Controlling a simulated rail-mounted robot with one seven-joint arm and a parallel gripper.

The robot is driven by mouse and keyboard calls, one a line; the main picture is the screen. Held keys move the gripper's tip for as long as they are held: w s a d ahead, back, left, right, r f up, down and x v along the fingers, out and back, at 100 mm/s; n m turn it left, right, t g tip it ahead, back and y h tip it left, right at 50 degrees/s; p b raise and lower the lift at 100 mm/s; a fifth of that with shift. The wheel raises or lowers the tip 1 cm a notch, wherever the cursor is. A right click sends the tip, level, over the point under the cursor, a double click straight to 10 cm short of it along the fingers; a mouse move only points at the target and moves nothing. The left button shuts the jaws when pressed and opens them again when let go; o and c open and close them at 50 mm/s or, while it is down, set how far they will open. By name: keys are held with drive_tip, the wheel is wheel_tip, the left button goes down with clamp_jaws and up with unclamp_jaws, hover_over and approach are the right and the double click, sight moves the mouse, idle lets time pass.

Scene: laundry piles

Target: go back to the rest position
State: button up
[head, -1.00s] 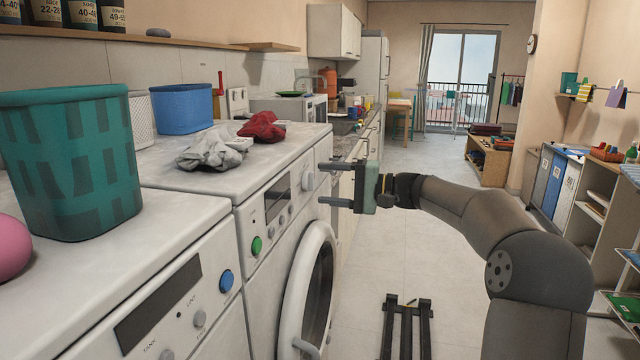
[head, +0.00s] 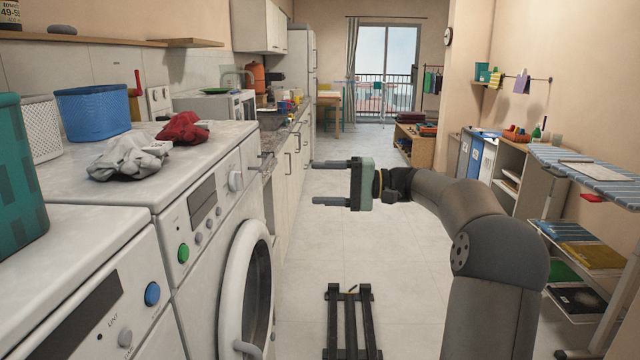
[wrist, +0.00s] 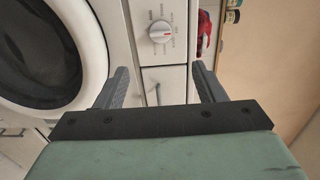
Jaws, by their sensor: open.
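My gripper (head: 316,182) is in the middle of the head view, over the floor aisle to the right of the washing machines. Its two fingers point left, apart and with nothing between them. In the wrist view, my gripper (wrist: 160,88) also shows two spread, empty fingers. Behind them are the front of a washing machine (wrist: 118,40), its knob (wrist: 160,32) and part of its round door.
Two washing machines (head: 222,300) line the left. On top are a grey cloth (head: 128,158), a red cloth (head: 183,128), a blue basket (head: 94,112) and a teal basket (head: 18,190). Shelves (head: 588,250) stand right. The tiled floor (head: 345,235) between is mostly open.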

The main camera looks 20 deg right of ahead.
drive_tip(key=s+a+f+g+h+p, duration=0.2)
drive_tip(key=s+a+g+h+p, duration=0.15)
drive_tip(key=a, duration=0.55)
drive_tip(key=s+a+f+g+h+p, duration=0.25)
drive_tip(key=s+a+p, duration=0.2)
drive_tip(key=a, duration=0.35)
drive_tip(key=s+f+n+h+p, duration=0.2)
drive_tip(key=s+h+p, duration=0.1)
drive_tip(key=s, duration=0.5)
drive_tip(key=s+f+n+g+h+p, duration=0.1)
drive_tip(key=s+h+p, duration=0.1)
drive_tip(key=s, duration=0.7)
drive_tip(key=s+f+n+h+p, duration=0.2)
drive_tip(key=s+h, duration=0.3)
drive_tip(key=s, duration=0.4)
drive_tip(key=shift+d+f+n+p, duration=0.25)
drive_tip(key=shift+f+n+p, duration=0.05)
drive_tip(key=shift+p, duration=0.5)
